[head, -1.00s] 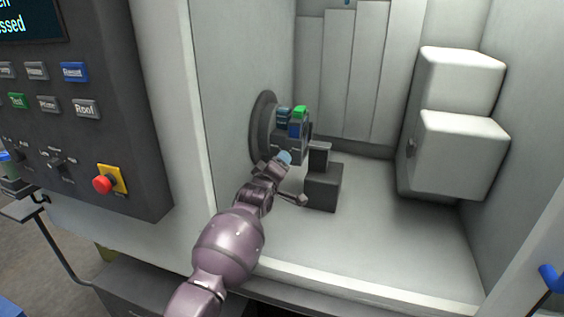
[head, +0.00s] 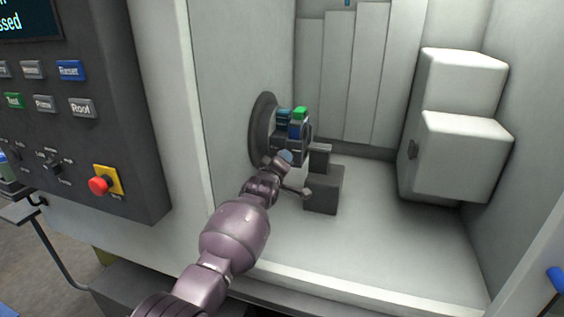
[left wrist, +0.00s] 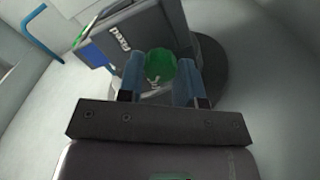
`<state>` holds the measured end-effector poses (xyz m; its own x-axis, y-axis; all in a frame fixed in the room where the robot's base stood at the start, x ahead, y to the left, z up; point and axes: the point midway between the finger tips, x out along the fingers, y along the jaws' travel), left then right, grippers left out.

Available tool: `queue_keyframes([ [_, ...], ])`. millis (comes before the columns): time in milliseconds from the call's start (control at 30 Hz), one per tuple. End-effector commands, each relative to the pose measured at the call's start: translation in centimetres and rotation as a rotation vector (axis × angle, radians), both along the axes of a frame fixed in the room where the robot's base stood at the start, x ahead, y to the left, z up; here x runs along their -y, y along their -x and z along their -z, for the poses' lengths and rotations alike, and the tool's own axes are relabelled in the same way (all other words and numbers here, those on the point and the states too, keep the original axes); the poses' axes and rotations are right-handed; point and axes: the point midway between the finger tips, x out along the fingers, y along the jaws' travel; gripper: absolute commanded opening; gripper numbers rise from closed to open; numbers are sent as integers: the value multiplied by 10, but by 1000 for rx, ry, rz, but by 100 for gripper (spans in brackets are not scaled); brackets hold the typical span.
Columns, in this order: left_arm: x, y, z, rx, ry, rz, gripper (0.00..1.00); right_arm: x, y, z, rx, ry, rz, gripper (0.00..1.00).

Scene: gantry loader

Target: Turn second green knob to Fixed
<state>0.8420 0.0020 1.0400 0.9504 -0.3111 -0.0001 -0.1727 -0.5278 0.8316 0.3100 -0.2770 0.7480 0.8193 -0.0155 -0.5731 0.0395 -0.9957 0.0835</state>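A green knob (left wrist: 160,68) sits between the two blue fingers of my left gripper (left wrist: 160,80) in the left wrist view. The fingers are close against both of its sides, with no clear gap. A grey block (left wrist: 150,25) beside the knob bears the word "Fixed", left of the knob. White marks by the knob are too small to read. In the head view my left gripper (head: 286,158) is at the lower front of the chuck (head: 264,125). Another green piece (head: 300,113) shows on top of the chuck. My right gripper is out of view.
A dark control panel (head: 110,140) with a red button (head: 98,185) stands at the left. A dark block (head: 323,190) stands beside my gripper. White boxes (head: 465,155) jut from the right wall. The cabinet floor in front is clear.

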Motion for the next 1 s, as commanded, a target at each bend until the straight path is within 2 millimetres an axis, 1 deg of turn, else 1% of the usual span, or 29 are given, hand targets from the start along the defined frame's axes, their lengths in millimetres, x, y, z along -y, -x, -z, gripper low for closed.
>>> queue_keyframes([
  [33,0,0,0,0,0,0,21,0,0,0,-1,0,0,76],
  [100,0,0,0,0,0,0,10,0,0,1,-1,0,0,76],
  [367,0,0,0,7,-22,0,10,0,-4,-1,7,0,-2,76],
  [567,0,0,0,35,-106,0,10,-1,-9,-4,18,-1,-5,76],
  [767,0,0,0,84,-258,-1,10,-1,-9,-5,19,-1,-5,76],
  [1000,1,0,0,154,-475,0,10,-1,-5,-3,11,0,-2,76],
])
